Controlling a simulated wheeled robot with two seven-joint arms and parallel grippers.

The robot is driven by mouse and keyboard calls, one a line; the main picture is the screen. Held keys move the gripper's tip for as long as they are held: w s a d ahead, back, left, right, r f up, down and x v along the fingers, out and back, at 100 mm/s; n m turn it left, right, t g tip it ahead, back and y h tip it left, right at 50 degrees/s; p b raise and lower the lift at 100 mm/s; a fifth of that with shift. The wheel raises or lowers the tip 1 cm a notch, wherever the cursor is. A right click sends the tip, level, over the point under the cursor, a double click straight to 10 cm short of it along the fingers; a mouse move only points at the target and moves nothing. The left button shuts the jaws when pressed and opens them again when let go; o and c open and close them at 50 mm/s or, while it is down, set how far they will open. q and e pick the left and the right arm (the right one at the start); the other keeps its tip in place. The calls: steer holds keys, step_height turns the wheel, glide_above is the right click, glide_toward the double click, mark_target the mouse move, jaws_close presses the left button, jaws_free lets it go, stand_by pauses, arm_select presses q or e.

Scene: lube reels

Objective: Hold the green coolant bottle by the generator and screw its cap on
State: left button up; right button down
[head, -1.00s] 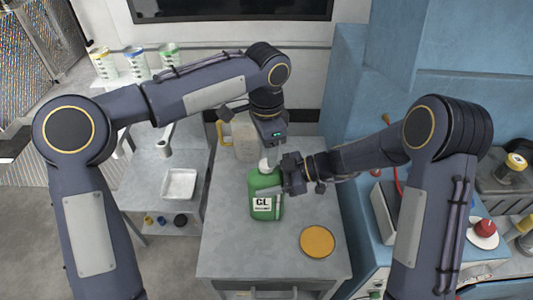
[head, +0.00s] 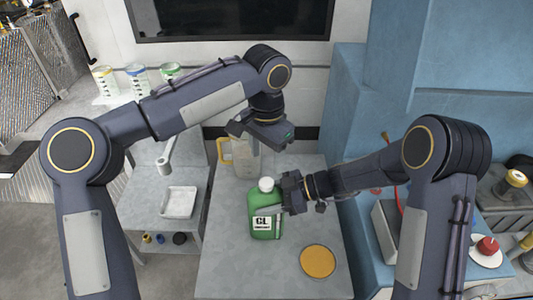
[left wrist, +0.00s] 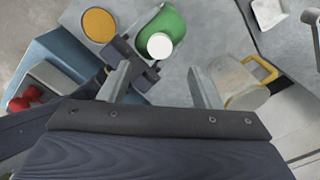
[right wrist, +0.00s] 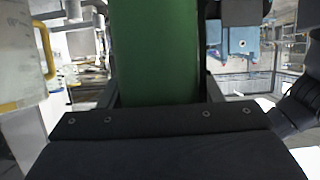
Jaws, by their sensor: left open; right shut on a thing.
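The green coolant bottle (head: 264,216) stands upright on the grey table, its "CL" label facing the head camera. Its white cap (head: 266,184) sits on top; it also shows in the left wrist view (left wrist: 160,45). How tightly the cap sits cannot be told. My right gripper (head: 284,199) is shut on the bottle's body from the right; the green body fills the space between the fingers in the right wrist view (right wrist: 155,55). My left gripper (head: 254,148) is open and empty, above and behind the cap, with its fingers (left wrist: 160,85) apart.
A yellow-orange disc (head: 318,261) lies on the table (head: 225,262) right of the bottle. A clear jug with a yellow handle (head: 243,158) stands behind the bottle. The table's front left is clear.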

mark_target(266, 182)
arm_select(q)
steer(key=shift+f, duration=0.1)
steer(key=shift+f, duration=3.95)
steer(key=shift+c, duration=0.4)
steer(key=c, duration=0.9)
steer(key=shift+c, duration=0.2)
steer(key=o, duration=1.2)
steer(key=shift+c, duration=0.2)
steer(key=shift+r, duration=0.1)
step_height(266, 182, up, 12)
